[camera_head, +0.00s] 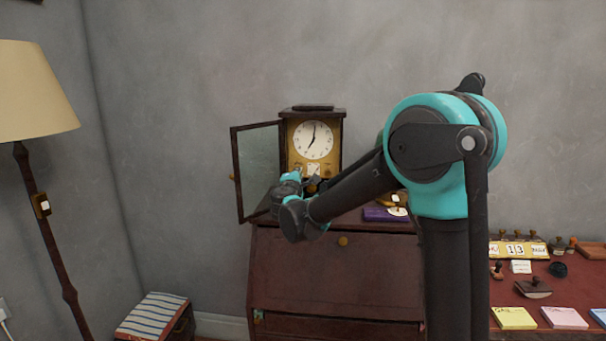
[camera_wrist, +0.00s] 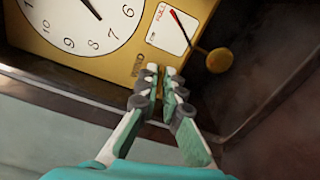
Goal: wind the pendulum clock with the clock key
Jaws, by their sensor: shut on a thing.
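The pendulum clock (camera_head: 314,139) stands on the dark wooden cabinet with its glass door (camera_head: 259,160) swung open to the left. Its white dial and brass-coloured front (camera_wrist: 115,62) show close up in the wrist view, with a gauge with a red needle (camera_wrist: 172,27) and a round brass knob (camera_wrist: 219,60). My gripper (camera_wrist: 161,72) is at the lower part of this front, by small printed lettering. Its fingers are closed together on the clock key, which is hidden between the tips. I cannot tell whether the key sits in the winding hole.
A purple item (camera_head: 385,214) lies on the cabinet (camera_head: 335,270) right of the clock. A floor lamp (camera_head: 35,95) stands at the far left, beyond a striped-topped box (camera_head: 153,313). A red desk (camera_head: 575,290) with stamps and note pads is at the right.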

